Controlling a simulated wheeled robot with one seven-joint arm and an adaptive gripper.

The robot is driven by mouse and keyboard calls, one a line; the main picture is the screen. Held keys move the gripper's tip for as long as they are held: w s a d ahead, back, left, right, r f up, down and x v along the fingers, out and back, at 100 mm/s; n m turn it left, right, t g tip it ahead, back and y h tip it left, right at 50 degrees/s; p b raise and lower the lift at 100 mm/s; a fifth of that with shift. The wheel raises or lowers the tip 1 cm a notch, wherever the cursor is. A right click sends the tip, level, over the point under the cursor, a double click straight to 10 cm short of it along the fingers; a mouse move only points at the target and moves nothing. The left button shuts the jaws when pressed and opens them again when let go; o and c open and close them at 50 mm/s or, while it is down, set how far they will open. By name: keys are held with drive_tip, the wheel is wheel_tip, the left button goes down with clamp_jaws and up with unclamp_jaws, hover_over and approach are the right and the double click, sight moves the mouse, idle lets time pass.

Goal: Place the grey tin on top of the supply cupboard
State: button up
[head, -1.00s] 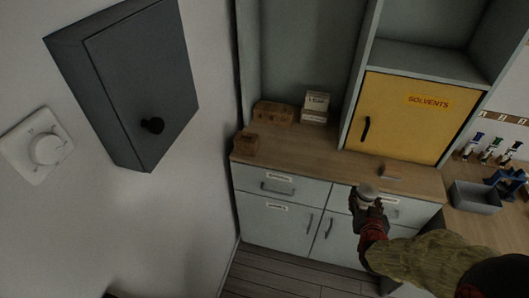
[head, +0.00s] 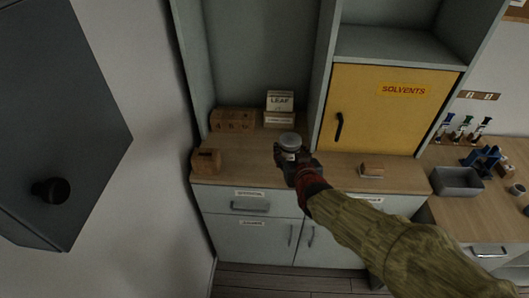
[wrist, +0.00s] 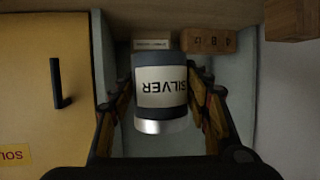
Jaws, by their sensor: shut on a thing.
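The grey tin (head: 290,141) is in my gripper (head: 289,155), upright in the head view, in front of the shelf bay and at the wooden worktop. Whether it touches the wood cannot be told. In the wrist view the tin (wrist: 161,82) shows an upside-down SILVER label, with the gripper's fingers (wrist: 160,100) on both sides of it. No cupboard label readably says supply. A pale blue-grey cupboard (head: 262,231) with drawers and doors stands under the worktop (head: 250,171). A dark grey wall cupboard (head: 62,110) with a round knob hangs at the left.
A yellow SOLVENTS cupboard (head: 380,112) stands on the worktop's right. Wooden blocks (head: 233,120), a LEAF box (head: 280,101) and a slotted wooden box (head: 206,161) are at the left and back. A small block (head: 372,169) lies right of my gripper. A grey bin (head: 458,181) stands farther right.

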drive_tip(key=w+a+f+b, duration=0.1)
drive_tip(key=w+a+f, duration=0.2)
drive_tip(key=w, duration=0.2)
drive_tip(key=b, duration=0.2)
hover_over(270, 161)
drive_tip(key=f, duration=0.5)
drive_tip(key=shift+s+d+f, duration=0.1)
drive_tip(key=shift+d, duration=0.1)
drive_tip(key=shift+a+f+b, duration=0.1)
drive_tip(key=shift+f+b, duration=0.2)
drive_tip(key=shift+w+f+b, duration=0.2)
drive_tip(key=shift+f+b, duration=0.6)
drive_tip(key=shift+f, duration=0.65)
drive_tip(key=shift+f, duration=0.15)
drive_tip(key=o, duration=1.3)
